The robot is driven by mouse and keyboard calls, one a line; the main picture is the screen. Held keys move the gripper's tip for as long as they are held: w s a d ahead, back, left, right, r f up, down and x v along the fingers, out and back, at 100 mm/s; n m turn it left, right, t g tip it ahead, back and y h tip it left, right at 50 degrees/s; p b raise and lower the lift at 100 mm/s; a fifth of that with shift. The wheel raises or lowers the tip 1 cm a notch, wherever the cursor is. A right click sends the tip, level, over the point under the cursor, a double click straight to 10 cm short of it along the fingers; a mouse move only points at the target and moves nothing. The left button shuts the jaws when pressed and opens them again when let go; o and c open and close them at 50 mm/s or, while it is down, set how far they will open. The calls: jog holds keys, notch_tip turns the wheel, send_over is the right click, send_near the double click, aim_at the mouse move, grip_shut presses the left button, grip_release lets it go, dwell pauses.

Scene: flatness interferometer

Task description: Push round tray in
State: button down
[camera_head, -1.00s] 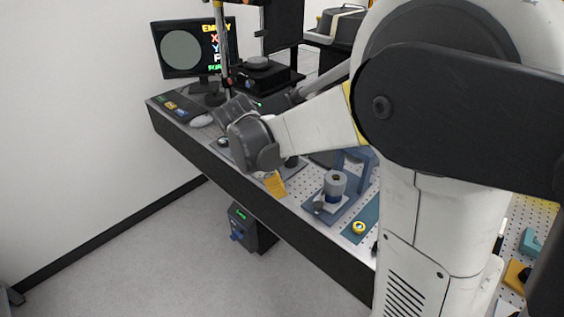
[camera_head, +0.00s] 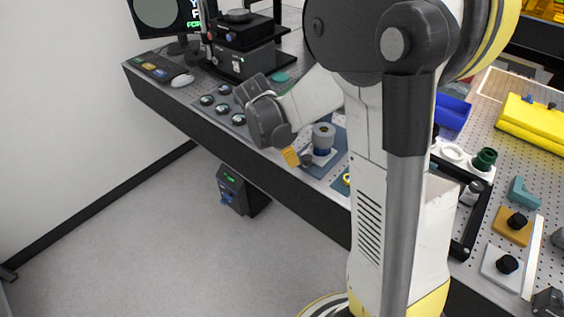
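The black interferometer (camera_head: 245,58) stands at the far end of the perforated table. A round grey disc (camera_head: 236,15) sits on its upper stage; it looks like the round tray, but I cannot tell for sure or see how far in it is. The dark grey end of my arm (camera_head: 268,118) is over the table's front edge, nearer than the instrument and apart from the disc in the picture.
Several round dark pieces (camera_head: 222,108) lie before the instrument. The left floor is clear.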

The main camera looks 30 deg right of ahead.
aim_at(305, 151)
jog(key=shift+d, duration=0.2)
jog(key=w+d, duration=0.1)
jog(key=d, duration=0.2)
jog(key=w+d, duration=0.1)
jog(key=d, duration=0.3)
jog(key=w+d, duration=0.2)
jog(key=d, duration=0.1)
jog(key=shift+d, duration=0.4)
jog(key=shift+a, duration=0.1)
jog(key=shift+a, duration=0.3)
jog(key=a, duration=0.2)
jog(key=shift+w+a, duration=0.25)
jog(key=shift+a, duration=0.15)
jog(key=s+p+v, duration=0.1)
jog(key=p+v, duration=0.3)
jog(key=v, duration=0.6)
jog(key=s+a+r+m+t+y+b, duration=0.2)
jog(key=s+a+r+m+t+y, duration=0.2)
jog(key=s+a+m, duration=1.2)
jog(key=s+a+t, duration=0.1)
jog(key=t, duration=0.2)
jog(key=shift+a+r+m+t, duration=0.2)
jog(key=shift+r+m+t, duration=0.1)
jog(key=shift+r+t, duration=0.1)
